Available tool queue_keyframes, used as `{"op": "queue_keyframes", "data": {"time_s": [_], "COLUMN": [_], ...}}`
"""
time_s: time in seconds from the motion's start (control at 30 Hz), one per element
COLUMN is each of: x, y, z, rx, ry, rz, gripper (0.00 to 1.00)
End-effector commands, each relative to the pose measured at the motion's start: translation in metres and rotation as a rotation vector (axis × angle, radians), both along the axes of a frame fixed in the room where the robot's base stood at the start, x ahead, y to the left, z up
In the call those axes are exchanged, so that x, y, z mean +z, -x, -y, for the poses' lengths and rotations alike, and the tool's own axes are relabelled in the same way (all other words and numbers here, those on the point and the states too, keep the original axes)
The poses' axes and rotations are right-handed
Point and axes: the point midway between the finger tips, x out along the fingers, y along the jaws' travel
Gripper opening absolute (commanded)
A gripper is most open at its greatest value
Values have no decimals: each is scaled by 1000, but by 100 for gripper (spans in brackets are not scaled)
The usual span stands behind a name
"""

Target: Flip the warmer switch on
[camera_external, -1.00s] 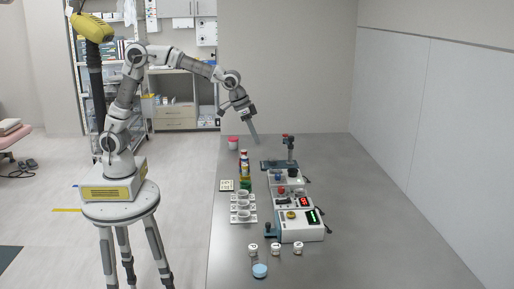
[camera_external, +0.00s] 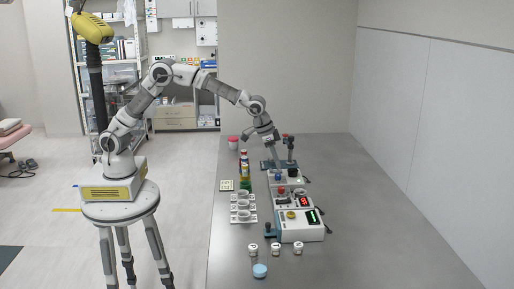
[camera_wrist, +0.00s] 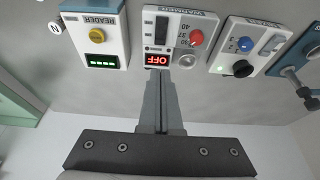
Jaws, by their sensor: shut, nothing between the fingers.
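The warmer (camera_wrist: 181,19) is a white box upside down at the top middle of the wrist view. It has a red display reading OFF, a red knob (camera_wrist: 196,38) and a dark elongated panel part (camera_wrist: 161,32) that looks like the switch. In the external view the warmer (camera_external: 291,201) sits in the row of devices on the table. My gripper (camera_wrist: 161,80) is shut and empty, its fingertips appearing just below the display in the wrist view. In the external view my gripper (camera_external: 277,160) is above the row's far end. The fingertips' height above the warmer is unclear.
The reader (camera_wrist: 107,42), with a yellow knob and green display, is beside the warmer. On the other side is a box with a blue knob (camera_wrist: 245,44). Cups (camera_external: 243,204), bottles and small jars (camera_external: 275,249) stand nearby. The table's right side is clear.

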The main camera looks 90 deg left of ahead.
Motion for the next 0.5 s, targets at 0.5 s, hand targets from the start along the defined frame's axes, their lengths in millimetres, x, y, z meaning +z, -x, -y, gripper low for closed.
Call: {"op": "queue_keyframes", "data": {"time_s": [0.5], "x": [-86], "y": [-30], "z": [0], "rx": [0], "ry": [-1], "rz": [-4], "gripper": [0]}}
